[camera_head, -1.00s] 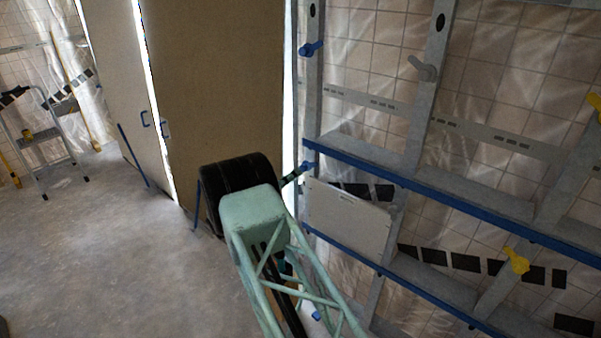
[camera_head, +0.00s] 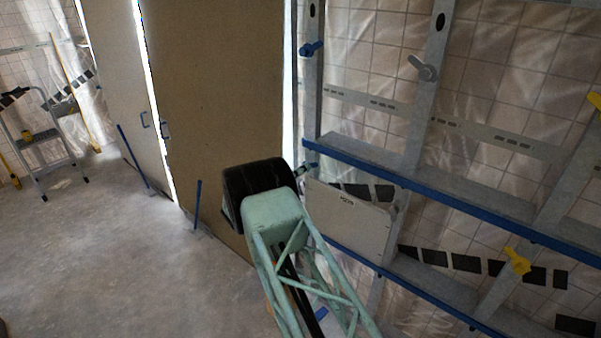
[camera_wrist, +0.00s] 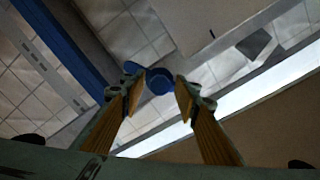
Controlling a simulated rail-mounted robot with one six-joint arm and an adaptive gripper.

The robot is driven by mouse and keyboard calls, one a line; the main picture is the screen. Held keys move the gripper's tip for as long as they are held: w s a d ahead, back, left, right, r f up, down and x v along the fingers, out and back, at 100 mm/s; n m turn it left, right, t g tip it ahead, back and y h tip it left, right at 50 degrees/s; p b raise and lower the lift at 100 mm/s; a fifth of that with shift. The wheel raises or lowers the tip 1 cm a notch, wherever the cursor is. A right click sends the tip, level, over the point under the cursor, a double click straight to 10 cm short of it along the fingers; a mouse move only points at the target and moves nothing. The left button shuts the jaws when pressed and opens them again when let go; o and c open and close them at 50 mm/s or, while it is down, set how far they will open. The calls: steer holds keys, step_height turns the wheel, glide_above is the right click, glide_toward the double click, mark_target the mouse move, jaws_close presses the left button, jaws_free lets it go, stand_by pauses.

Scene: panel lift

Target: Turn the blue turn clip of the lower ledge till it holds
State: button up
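The blue turn clip (camera_wrist: 158,82) shows in the wrist view as a round blue knob between my fingertips, with a blue arm running up-left behind the left finger. My gripper (camera_wrist: 164,80) is open around it; I cannot tell whether the fingers touch it. In the head view my gripper (camera_head: 306,169) reaches the left post just below the upper blue ledge, and mostly hides this clip. A pale panel (camera_head: 347,222) stands upright at the lower ledge (camera_head: 437,287), just right of and below my gripper.
Another blue clip (camera_head: 311,48) sits higher on the left post. A grey clip (camera_head: 422,68) and a yellow clip (camera_head: 516,261) are on other posts. The upper blue-edged ledge (camera_head: 430,186) runs close above my gripper. Brown boards (camera_head: 215,90) stand at left; the floor (camera_head: 100,250) is largely clear.

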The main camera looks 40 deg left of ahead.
steer(key=c, duration=0.7)
steer(key=shift+m+b, duration=0.45)
steer(key=shift+m, duration=0.05)
steer(key=m+b, duration=1)
steer(key=m, duration=1.3)
steer(key=shift+a, duration=0.2)
steer(key=o, duration=0.9)
